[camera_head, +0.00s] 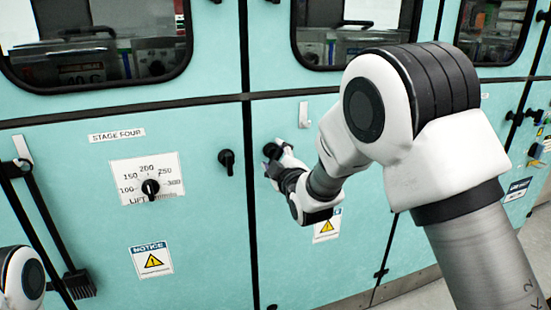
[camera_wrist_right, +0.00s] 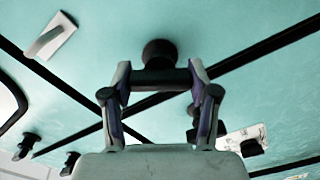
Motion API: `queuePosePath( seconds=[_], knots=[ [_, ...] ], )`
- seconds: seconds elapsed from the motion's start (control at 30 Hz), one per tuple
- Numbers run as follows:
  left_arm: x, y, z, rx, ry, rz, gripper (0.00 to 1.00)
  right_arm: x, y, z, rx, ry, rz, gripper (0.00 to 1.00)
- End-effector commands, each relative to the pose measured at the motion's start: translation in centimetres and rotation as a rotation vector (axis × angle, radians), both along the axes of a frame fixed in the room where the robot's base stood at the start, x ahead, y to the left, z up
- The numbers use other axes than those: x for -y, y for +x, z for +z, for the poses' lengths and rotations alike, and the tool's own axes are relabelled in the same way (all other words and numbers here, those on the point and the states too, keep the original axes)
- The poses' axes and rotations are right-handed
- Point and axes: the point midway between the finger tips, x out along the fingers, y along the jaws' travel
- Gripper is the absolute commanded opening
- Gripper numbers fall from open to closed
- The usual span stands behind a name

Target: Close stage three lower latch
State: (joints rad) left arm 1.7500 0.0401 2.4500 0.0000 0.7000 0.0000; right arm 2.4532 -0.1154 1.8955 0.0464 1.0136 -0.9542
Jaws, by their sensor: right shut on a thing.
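A black latch (camera_head: 273,149) sits at the upper left edge of the teal panel to the right of the one labelled STAGE FOUR. The arm covers much of this panel, and I see no stage three label. My right gripper (camera_head: 277,157) reaches this latch from the right. In the right wrist view the latch's round base (camera_wrist_right: 159,52) meets the teal surface. Its black bar lies between the two fingertips of my right gripper (camera_wrist_right: 160,78), which are shut on it. Part of my left arm shows at the lower left of the head view, but its gripper is out of sight.
Another black latch (camera_head: 227,160) is on the STAGE FOUR panel, near a lift dial (camera_head: 150,188). A white hook (camera_head: 304,114) is on the panel just right of my right gripper. A black brush (camera_head: 78,285) hangs at the left. Windowed doors are above.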

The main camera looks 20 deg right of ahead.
Motion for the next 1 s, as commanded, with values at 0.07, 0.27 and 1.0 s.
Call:
queuePosePath(
  seconds=[0.07,0.27,1.0],
  knots=[
    [0.00,0.00,-0.17,0.000,0.000,0.000,0.00,-0.04,0.03,0.01,0.005,-0.070,0.001,0.25],
    [0.00,0.00,-0.42,0.000,0.000,0.000,0.00,-0.06,0.02,-0.07,0.010,-0.252,0.000,0.25],
    [0.01,0.00,-0.81,0.000,0.000,0.000,0.00,-0.08,0.01,-0.19,0.020,-0.569,0.001,0.25]
  ],
)
